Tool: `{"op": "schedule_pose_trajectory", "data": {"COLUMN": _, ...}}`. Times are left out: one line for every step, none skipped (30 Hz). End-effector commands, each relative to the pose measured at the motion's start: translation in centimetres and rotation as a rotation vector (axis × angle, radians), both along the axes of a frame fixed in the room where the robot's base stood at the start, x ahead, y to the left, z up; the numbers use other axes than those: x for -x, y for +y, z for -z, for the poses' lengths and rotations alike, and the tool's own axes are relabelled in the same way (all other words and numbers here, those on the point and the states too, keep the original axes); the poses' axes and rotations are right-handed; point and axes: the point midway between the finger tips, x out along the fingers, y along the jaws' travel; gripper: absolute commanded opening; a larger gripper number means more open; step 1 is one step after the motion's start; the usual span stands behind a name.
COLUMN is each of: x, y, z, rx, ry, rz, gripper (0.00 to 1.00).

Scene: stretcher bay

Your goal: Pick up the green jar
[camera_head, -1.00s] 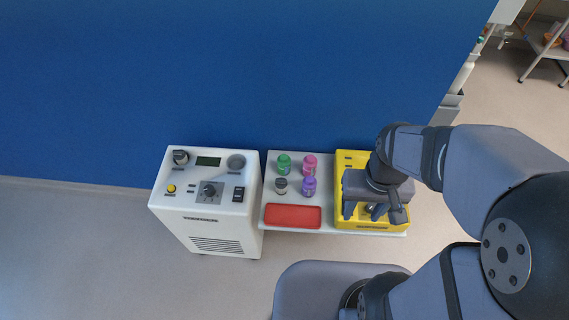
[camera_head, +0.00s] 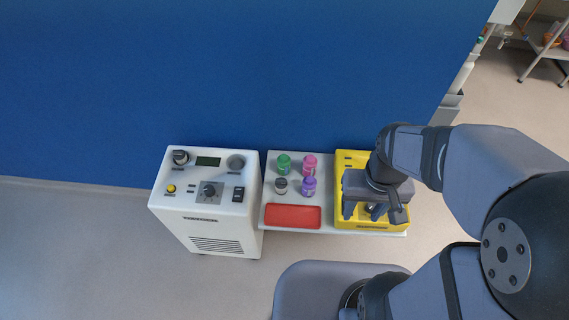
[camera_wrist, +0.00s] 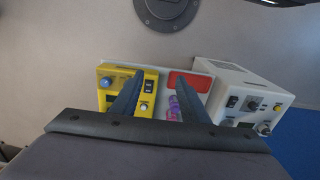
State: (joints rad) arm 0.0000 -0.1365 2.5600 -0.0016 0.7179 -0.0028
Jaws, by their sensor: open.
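The green jar (camera_head: 284,163) stands upright at the back left of a small white table (camera_head: 331,226) in the head view. A pink jar (camera_head: 310,164) stands to its right. A grey jar (camera_head: 281,186) and a purple jar (camera_head: 308,186) stand in front of them. My gripper (camera_head: 372,212) is open and empty above the yellow device at the table's right, well to the right of the green jar. In the wrist view my two fingers (camera_wrist: 163,98) are spread, and the purple jar (camera_wrist: 174,108) shows between them. I cannot make out the green jar there.
A red tray (camera_head: 292,217) lies at the table's front. The yellow device (camera_head: 373,225) fills the table's right end. A white machine with knobs (camera_head: 216,226) stands left of the table. A blue wall (camera_head: 230,80) rises behind.

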Motion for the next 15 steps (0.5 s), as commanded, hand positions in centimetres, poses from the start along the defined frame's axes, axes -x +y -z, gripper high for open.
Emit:
{"op": "schedule_pose_trajectory", "data": {"x": 0.0, "y": 0.0, "z": 0.0, "rx": 0.0, "ry": 0.0, "rz": 0.0, "gripper": 0.41}}
{"op": "schedule_pose_trajectory", "data": {"x": 0.0, "y": 0.0, "z": 0.0, "rx": 0.0, "ry": 0.0, "rz": 0.0, "gripper": 0.46}}
{"op": "schedule_pose_trajectory", "data": {"x": 0.0, "y": 0.0, "z": 0.0, "rx": 0.0, "ry": 0.0, "rz": 0.0, "gripper": 0.55}}
{"op": "schedule_pose_trajectory", "data": {"x": 0.0, "y": 0.0, "z": 0.0, "rx": 0.0, "ry": 0.0, "rz": 0.0, "gripper": 0.61}}
{"op": "schedule_pose_trajectory", "data": {"x": 0.0, "y": 0.0, "z": 0.0, "rx": 0.0, "ry": 0.0, "rz": 0.0, "gripper": 0.61}}
{"op": "schedule_pose_trajectory", "data": {"x": 0.0, "y": 0.0, "z": 0.0, "rx": 0.0, "ry": 0.0, "rz": 0.0, "gripper": 0.61}}
{"op": "schedule_pose_trajectory", "data": {"x": 0.0, "y": 0.0, "z": 0.0, "rx": 0.0, "ry": 0.0, "rz": 0.0, "gripper": 0.61}}
{"op": "schedule_pose_trajectory", "data": {"x": 0.0, "y": 0.0, "z": 0.0, "rx": 0.0, "ry": 0.0, "rz": 0.0, "gripper": 0.61}}
{"op": "schedule_pose_trajectory", "data": {"x": 0.0, "y": 0.0, "z": 0.0, "rx": 0.0, "ry": 0.0, "rz": 0.0, "gripper": 0.61}}
{"op": "schedule_pose_trajectory", "data": {"x": 0.0, "y": 0.0, "z": 0.0, "rx": 0.0, "ry": 0.0, "rz": 0.0, "gripper": 0.61}}
{"op": "schedule_pose_trajectory", "data": {"x": 0.0, "y": 0.0, "z": 0.0, "rx": 0.0, "ry": 0.0, "rz": 0.0, "gripper": 0.61}}
{"op": "schedule_pose_trajectory", "data": {"x": -0.01, "y": 0.01, "z": 0.03, "rx": 0.0, "ry": 0.0, "rz": 0.0, "gripper": 0.61}}
{"op": "schedule_pose_trajectory", "data": {"x": -0.06, "y": 0.05, "z": 0.1, "rx": -0.001, "ry": -0.002, "rz": -0.001, "gripper": 0.61}}
{"op": "schedule_pose_trajectory", "data": {"x": -0.17, "y": 0.13, "z": 0.24, "rx": -0.002, "ry": -0.004, "rz": -0.002, "gripper": 0.61}}
{"op": "schedule_pose_trajectory", "data": {"x": -0.4, "y": 0.31, "z": 0.52, "rx": -0.006, "ry": -0.01, "rz": -0.004, "gripper": 0.61}}
